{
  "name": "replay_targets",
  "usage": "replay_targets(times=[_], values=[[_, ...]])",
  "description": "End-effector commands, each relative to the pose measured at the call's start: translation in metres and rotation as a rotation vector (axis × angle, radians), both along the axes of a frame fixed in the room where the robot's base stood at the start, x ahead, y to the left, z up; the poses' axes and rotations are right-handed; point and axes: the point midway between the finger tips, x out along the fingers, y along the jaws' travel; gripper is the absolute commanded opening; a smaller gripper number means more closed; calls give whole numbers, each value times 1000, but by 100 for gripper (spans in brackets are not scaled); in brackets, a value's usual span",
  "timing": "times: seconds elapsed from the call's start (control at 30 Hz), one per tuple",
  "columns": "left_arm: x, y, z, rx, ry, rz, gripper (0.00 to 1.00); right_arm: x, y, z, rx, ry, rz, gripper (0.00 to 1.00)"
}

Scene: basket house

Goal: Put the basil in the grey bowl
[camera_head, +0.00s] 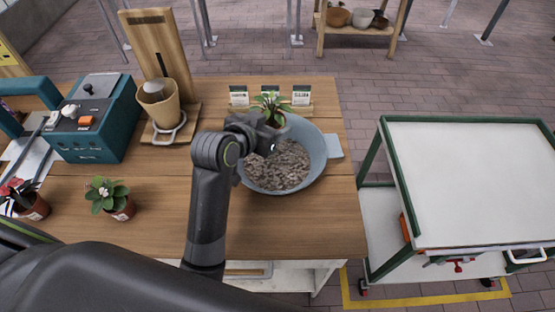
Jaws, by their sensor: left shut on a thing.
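The basil (271,106) is a green leafy plant at the upper part of the grey bowl. The grey bowl (316,150) stands on the wooden table and holds brown-grey gravel or soil. My left gripper (268,130) is over the bowl's far side, shut on the basil. The gripper hides the basil's lower part, so I cannot tell whether it touches the gravel. My right gripper is not in view.
A potted plant (106,196) stands at the table's left front, and another pot (30,203) is at the left edge. A teal box (97,120) and a wooden stand (160,50) with a tan cup (159,103) are behind. Small cards (301,95) stand behind the bowl. A white-topped cart (470,180) is right.

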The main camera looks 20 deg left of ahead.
Motion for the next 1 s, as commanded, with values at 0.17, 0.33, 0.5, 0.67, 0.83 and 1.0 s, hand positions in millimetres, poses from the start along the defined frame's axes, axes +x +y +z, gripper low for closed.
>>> replay_targets(times=[0.17, 0.33, 0.5, 0.67, 0.83, 1.0], values=[[0, -1, -24, 1, 7, 12, 34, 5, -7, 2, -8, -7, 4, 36], [0, 0, -53, 2, 5, 11, 34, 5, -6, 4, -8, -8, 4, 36], [0, -1, -68, 2, 3, 10, 34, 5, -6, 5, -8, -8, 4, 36], [0, 0, -91, 2, 3, 10, 34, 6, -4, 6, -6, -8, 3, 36], [0, 0, -100, 2, -1, 10, 34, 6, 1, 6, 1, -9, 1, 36], [0, 0, -100, 2, -2, 10, 34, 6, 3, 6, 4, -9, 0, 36]])
